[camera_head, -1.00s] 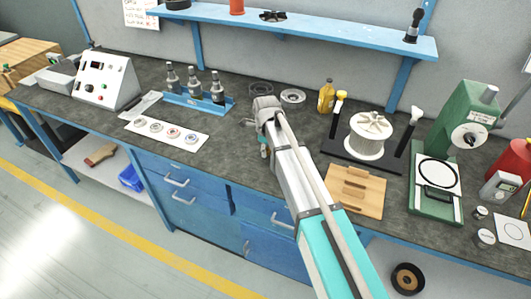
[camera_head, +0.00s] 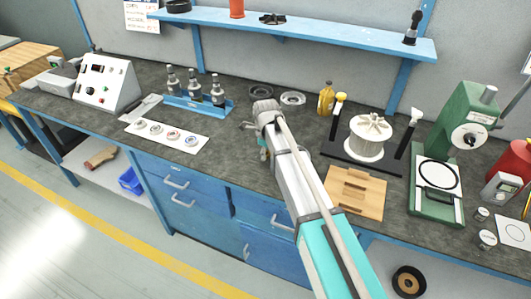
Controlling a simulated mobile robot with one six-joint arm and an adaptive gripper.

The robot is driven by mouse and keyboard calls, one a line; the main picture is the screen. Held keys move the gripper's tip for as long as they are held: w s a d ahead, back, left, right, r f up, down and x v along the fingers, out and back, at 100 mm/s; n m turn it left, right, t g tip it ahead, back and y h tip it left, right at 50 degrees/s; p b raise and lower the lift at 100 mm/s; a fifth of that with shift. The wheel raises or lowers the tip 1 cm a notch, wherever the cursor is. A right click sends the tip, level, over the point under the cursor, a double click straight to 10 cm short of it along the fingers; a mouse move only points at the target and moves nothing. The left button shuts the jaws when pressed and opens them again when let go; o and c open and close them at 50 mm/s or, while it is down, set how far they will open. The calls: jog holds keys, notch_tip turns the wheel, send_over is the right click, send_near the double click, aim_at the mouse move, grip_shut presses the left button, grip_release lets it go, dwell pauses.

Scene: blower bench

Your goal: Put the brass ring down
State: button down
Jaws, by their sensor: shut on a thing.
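My gripper (camera_head: 263,151) hangs low over the middle of the dark bench top, near its front edge, and is mostly hidden behind my own wrist. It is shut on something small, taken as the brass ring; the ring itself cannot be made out. A white strip (camera_head: 146,137) with several small round rings or discs lies on the bench left of my gripper. A dark round dish (camera_head: 260,91) and a pale round dish (camera_head: 292,99) sit behind my wrist.
A blue rack (camera_head: 190,106) with dark bottle-like parts stands behind the strip. Right of my arm are a wooden board (camera_head: 355,190), a white spool (camera_head: 367,137) and a green press (camera_head: 462,115). Bare bench top (camera_head: 225,150) lies between the strip and my gripper.

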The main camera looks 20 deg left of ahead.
jog(key=c, duration=0.7)
grip_release()
jog(key=shift+s+d+f, duration=0.15)
jog(key=shift+s+f, duration=0.1)
jog(key=o, duration=0.3)
jog(key=shift+w+f, duration=0.2)
jog(key=shift+o, duration=0.2)
jog(key=shift+w+r, duration=0.1)
jog(key=shift+r, duration=0.1)
jog(key=shift+r+p, duration=0.15)
jog(key=shift+p, duration=0.15)
notch_tip(320, 180, up, 13)
jog(key=p, duration=1.2)
jog(key=shift+p, duration=0.4)
